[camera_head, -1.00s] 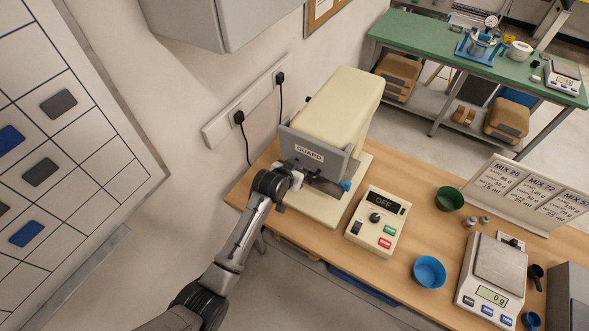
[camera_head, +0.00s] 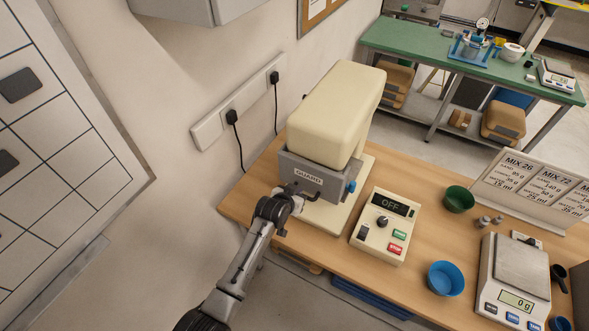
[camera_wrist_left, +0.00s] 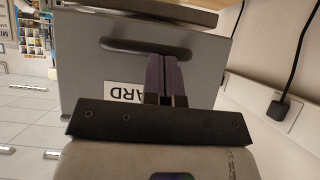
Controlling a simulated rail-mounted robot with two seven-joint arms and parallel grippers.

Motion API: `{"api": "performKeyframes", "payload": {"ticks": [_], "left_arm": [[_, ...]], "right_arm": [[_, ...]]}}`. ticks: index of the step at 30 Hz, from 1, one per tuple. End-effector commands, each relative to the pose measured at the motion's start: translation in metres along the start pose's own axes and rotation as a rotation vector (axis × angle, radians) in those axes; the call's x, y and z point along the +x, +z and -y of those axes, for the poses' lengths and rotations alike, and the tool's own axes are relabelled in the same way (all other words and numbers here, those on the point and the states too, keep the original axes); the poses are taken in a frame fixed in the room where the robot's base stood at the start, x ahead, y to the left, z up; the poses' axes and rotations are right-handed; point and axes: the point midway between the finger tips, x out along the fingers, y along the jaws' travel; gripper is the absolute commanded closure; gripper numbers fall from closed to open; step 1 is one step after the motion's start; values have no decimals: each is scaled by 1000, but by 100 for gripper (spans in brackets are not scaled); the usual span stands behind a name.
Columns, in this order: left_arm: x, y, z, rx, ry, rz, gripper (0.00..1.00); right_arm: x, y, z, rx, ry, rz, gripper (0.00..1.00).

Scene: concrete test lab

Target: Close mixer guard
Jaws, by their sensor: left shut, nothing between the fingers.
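The mixer (camera_head: 335,115) has a cream head and stands on the wooden bench. Its grey guard (camera_head: 290,168), labelled GUARD, sits low across the front below the head, with a blue knob (camera_head: 351,186) at its right side. My left gripper (camera_head: 305,192) is at the guard's front face, by its lower edge. In the left wrist view, the shut, empty fingers (camera_wrist_left: 166,78) are against or just in front of the guard panel (camera_wrist_left: 90,70), beside its black handle (camera_wrist_left: 145,48); contact is unclear. The label is partly hidden by them. My right gripper is not visible.
A control box (camera_head: 384,226) reading OFF stands right of the mixer. A blue bowl (camera_head: 446,278), a green bowl (camera_head: 458,198) and a scale (camera_head: 515,280) are further right. A wall socket strip (camera_head: 235,112) with black cables is behind left.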

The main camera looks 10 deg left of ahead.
Motion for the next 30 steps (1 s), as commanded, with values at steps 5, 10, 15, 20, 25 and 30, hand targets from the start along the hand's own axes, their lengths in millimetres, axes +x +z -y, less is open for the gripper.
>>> {"api": "performKeyframes", "payload": {"ticks": [5, 10, 15, 20, 25, 30], "left_arm": [[2, 9, 1, 0, -1, 16, 100], [-1, 6, 1, 1, -1, 18, 100], [-14, -10, 0, 1, 0, 13, 100], [-30, -29, -1, 2, 2, 7, 100], [-49, -25, -1, 3, 1, 2, 100], [-74, -26, -1, 3, 1, 2, 100]], "right_arm": [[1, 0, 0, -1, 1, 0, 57], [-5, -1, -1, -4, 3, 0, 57], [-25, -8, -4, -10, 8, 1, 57], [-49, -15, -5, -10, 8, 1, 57], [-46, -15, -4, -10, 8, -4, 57], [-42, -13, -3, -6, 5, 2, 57]]}}
